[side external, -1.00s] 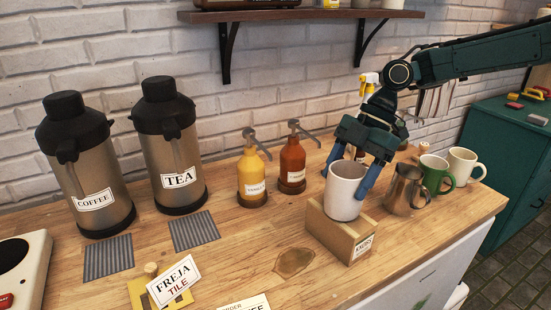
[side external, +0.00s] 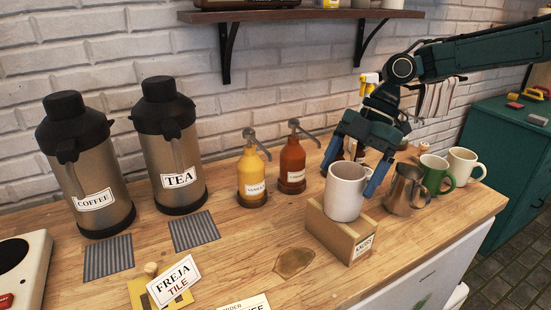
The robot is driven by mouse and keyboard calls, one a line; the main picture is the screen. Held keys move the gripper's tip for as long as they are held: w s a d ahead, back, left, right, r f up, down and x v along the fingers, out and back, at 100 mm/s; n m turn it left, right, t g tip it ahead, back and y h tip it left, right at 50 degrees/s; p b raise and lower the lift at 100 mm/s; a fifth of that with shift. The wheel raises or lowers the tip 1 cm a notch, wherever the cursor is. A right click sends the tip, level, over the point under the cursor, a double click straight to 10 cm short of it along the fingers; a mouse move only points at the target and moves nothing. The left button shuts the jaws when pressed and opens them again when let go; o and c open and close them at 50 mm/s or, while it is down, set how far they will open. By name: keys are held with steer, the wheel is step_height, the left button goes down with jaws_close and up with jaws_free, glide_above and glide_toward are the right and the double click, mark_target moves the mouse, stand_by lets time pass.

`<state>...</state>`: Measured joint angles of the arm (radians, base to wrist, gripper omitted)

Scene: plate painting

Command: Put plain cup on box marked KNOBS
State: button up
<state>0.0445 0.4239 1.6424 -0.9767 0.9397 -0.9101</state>
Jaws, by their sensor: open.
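The plain white cup (side external: 344,194) stands upright on the wooden box marked KNOBS (side external: 327,231), near the front right of the counter. The box's label faces the front right. My gripper (side external: 350,174) is open, with its blue fingers apart on either side of the cup's upper part. The fingers sit around the rim level, and I cannot tell whether either touches the cup. The palm is above and behind the cup.
A metal pitcher (side external: 404,190), a green mug (side external: 434,174) and a white mug (side external: 464,167) stand just right of the box. Yellow (side external: 251,178) and red-brown (side external: 292,165) pump bottles stand to the left behind. COFFEE (side external: 88,170) and TEA (side external: 170,150) dispensers are farther left.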

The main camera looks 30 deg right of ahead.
steer(key=shift+v, duration=3.2)
steer(key=shift+s+r+m, duration=0.3)
steer(key=shift+r, duration=0.05)
steer(key=s+d+r+m+t+h, duration=0.1)
steer(key=s+d+m+t+h, duration=0.15)
steer(key=s+m, duration=0.55)
steer(key=s+d+r+m+t+h, duration=0.1)
steer(key=s+d+r+m+t, duration=0.15)
steer(key=s+m, duration=0.55)
steer(key=s+d+f+m+t+h, duration=0.1)
steer(key=s+d+f+m+h, duration=0.1)
steer(key=s, duration=0.7)
step_height(320, 180, down, 3)
steer(key=d+m, duration=0.1)
steer(key=d, duration=0.1)
steer(key=shift+d, duration=0.4)
